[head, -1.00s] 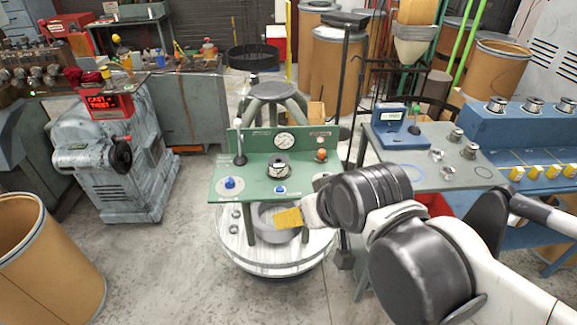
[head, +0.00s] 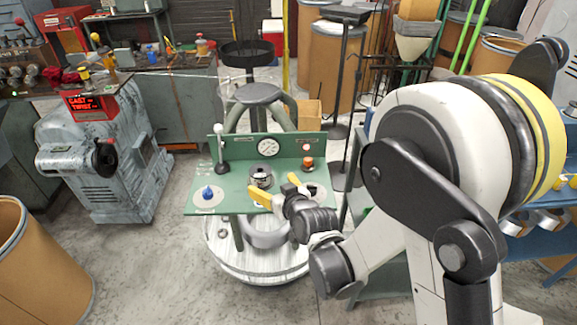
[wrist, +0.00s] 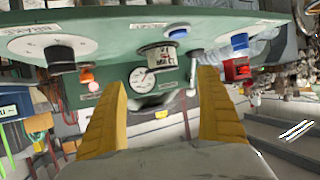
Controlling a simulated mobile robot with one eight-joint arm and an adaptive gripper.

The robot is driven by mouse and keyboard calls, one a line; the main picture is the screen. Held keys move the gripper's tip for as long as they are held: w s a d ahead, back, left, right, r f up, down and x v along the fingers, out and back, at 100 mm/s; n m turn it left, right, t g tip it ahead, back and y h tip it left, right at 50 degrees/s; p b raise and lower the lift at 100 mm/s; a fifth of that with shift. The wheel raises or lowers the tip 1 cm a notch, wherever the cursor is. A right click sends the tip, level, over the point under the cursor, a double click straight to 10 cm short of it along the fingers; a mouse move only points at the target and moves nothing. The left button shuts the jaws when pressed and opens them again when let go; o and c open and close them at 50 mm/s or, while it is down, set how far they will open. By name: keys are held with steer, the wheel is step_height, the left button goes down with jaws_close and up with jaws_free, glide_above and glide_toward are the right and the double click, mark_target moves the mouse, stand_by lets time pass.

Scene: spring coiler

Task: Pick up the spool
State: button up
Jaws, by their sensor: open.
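The spool (head: 260,176), a small metal piece with a dark top and pale label, stands on the green panel table (head: 200,172) in front of the round gauge. In the wrist view, whose picture looks upside down, the spool (wrist: 160,57) shows beyond and between my fingertips, in front of the gauge. My gripper (head: 278,188) has yellow fingers spread apart and nothing between them. It is at the table's front edge, just in front of and slightly right of the spool, apart from it in the wrist view (wrist: 163,85).
A white-topped lever (head: 220,150) stands left of the spool, and a blue knob (head: 207,193) sits on a pale disc at front left. An orange knob (head: 307,163) is at right. My arm hides much of the blue bench (head: 560,225).

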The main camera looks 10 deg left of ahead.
mark_target(261, 174)
steer(key=shift+w+a+f, duration=0.15)
steer(key=shift+w+f, duration=0.05)
steer(key=shift+f, duration=0.05)
steer(key=b+x, duration=0.3)
steer(key=x, duration=0.6)
steer(key=shift+w+a+f+b, duration=0.15)
steer(key=shift+a+b, duration=0.05)
steer(key=shift+b, duration=0.2)
steer(key=shift+w+a, duration=0.25)
steer(key=shift+w, duration=0.1)
steer(key=c, duration=1.3)
